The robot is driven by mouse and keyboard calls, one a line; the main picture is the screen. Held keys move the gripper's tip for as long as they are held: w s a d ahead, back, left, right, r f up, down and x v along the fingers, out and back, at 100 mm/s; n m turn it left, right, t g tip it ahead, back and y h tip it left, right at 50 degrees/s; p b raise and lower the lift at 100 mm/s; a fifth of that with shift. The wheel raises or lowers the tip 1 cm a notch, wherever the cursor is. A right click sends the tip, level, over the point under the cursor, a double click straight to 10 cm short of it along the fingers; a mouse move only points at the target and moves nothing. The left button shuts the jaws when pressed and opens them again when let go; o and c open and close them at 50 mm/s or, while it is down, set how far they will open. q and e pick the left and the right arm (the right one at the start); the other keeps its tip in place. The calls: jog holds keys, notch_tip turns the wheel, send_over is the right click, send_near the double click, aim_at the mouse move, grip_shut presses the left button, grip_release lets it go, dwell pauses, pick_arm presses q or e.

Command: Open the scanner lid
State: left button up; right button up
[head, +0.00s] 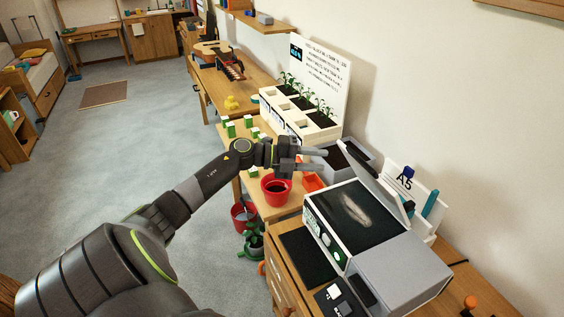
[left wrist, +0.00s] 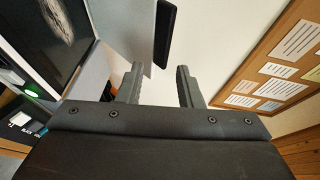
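The scanner (head: 322,238) is a white box with a dark glass top (head: 352,212) at the right, bearing a pale feather-like shape. Its lid (head: 374,184) looks like a thin grey panel standing raised along the far side of the glass. In the left wrist view the glass (left wrist: 45,35) is at the upper left, with the grey lid (left wrist: 118,35) beside it and a dark bar (left wrist: 165,32) near it. My left gripper (head: 322,160) is open and empty, beyond the scanner near the lid's upper end. Its fingers also show in the left wrist view (left wrist: 158,82). My right gripper is out of view.
A grey box (head: 400,270) adjoins the scanner. A red pot (head: 276,190) and an orange tray (head: 313,182) stand left of it. A planter with seedlings (head: 300,118) is behind my gripper. An A5 holder (head: 425,200) is by the wall.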

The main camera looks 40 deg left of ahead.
pick_arm(q)
jog(key=b+v, duration=0.2)
jog(key=v, duration=0.7)
jog(key=shift+s+a+b, duration=0.2)
jog(key=shift+a+b, duration=0.1)
jog(key=shift+a, duration=0.05)
jog(key=shift+c, duration=0.3)
